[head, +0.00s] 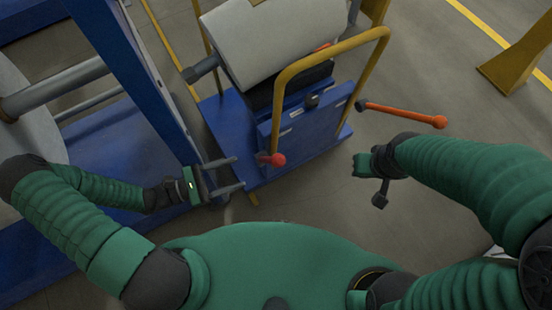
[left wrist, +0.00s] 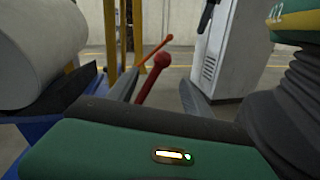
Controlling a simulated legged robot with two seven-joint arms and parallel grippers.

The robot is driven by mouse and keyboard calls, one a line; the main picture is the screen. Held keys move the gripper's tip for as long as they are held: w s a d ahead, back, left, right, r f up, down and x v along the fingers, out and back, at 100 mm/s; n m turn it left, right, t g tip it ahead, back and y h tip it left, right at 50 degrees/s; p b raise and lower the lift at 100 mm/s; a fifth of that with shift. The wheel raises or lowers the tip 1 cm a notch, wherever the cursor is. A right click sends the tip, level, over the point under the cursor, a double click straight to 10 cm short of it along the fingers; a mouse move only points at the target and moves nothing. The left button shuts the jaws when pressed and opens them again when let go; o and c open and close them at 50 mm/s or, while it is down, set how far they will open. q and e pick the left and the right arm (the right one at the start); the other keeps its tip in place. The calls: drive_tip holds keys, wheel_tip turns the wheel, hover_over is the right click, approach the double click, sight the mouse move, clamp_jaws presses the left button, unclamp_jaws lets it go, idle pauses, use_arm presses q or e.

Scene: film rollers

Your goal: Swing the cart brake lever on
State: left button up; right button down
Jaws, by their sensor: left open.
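The cart (head: 300,130) is blue with a yellow push handle (head: 284,80). A short lever with a red ball knob (head: 278,159) sits at its near left side. A longer orange lever (head: 400,113) with a ball end reaches out from its right side. I cannot tell from looks alone which is the brake. My left gripper (head: 228,175) is open and empty, just left of the red knob and apart from it. In the left wrist view the red knob (left wrist: 163,61) shows between the spread fingers, the orange lever behind it. My right gripper (head: 368,180) is right of the cart, below the orange lever.
A large white roll (head: 275,40) lies on the cart. A blue frame (head: 135,70) with a metal shaft stands close on the left, beside my left arm. A yellow post (head: 515,60) stands at the upper right.

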sight(278, 161)
use_arm(q)
drive_tip(key=x, duration=1.3)
drive_tip(key=shift+s+d+b, duration=0.2)
drive_tip(key=shift+d+b, duration=0.2)
drive_tip(key=shift+w+a, duration=0.1)
drive_tip(key=shift+a, duration=0.05)
drive_tip(key=shift+d, duration=0.25)
drive_tip(key=c, duration=0.6)
clamp_jaws()
